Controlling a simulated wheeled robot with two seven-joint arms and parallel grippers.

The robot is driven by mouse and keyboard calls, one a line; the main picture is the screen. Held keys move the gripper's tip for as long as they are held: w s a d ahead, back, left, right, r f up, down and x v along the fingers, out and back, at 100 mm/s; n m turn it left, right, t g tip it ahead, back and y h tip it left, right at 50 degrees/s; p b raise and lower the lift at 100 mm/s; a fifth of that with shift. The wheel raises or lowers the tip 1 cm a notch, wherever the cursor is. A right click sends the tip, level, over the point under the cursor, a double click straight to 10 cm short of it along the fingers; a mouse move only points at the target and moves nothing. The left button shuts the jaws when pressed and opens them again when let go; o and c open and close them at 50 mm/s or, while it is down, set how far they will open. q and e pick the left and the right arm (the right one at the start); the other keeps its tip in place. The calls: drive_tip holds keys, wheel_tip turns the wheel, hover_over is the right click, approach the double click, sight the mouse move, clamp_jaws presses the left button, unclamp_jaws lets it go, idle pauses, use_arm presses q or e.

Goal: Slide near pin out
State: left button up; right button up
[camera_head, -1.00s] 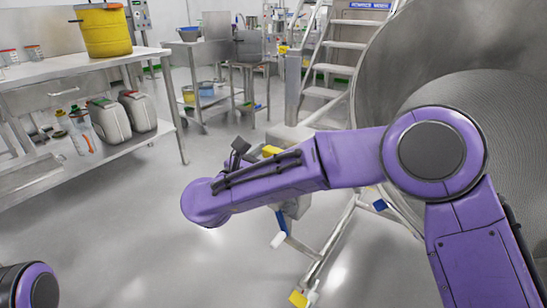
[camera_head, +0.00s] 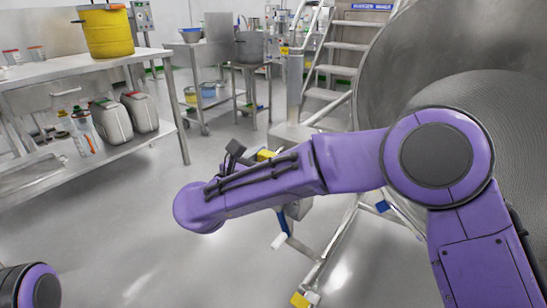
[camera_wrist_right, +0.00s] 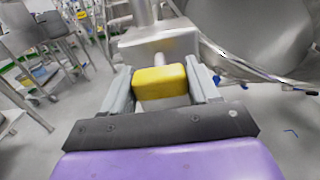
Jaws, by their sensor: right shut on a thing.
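The pin has a yellow block-shaped head (camera_wrist_right: 160,82), seen between my right gripper's two grey fingers (camera_wrist_right: 161,88) in the right wrist view. The fingers are shut on its sides. A short pale shaft (camera_wrist_right: 160,58) shows between the head and a grey metal block (camera_wrist_right: 152,40) beyond it; whether its tip is still inside cannot be told. In the head view the yellow head (camera_head: 265,155) shows just past my right forearm, which hides most of that gripper. Only a link of my left arm shows at the lower left; its gripper is out of view.
A large steel drum (camera_head: 400,60) fills the right side, with steps (camera_head: 345,45) behind. A tubular stand with a yellow-tipped foot (camera_head: 300,299) lies below my right arm. A steel table (camera_head: 60,70) with a yellow bin (camera_head: 107,32) stands left. The floor between is clear.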

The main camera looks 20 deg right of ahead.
drive_tip(key=o, duration=1.1)
drive_tip(key=shift+s+a+f, duration=0.1)
drive_tip(key=shift+a, duration=0.05)
drive_tip(key=o, duration=0.3)
drive_tip(key=shift+a, duration=0.1)
drive_tip(key=p+v, duration=0.1)
drive_tip(key=v, duration=0.9)
drive_tip(key=shift+s+a, duration=0.2)
drive_tip(key=shift+s, duration=0.05)
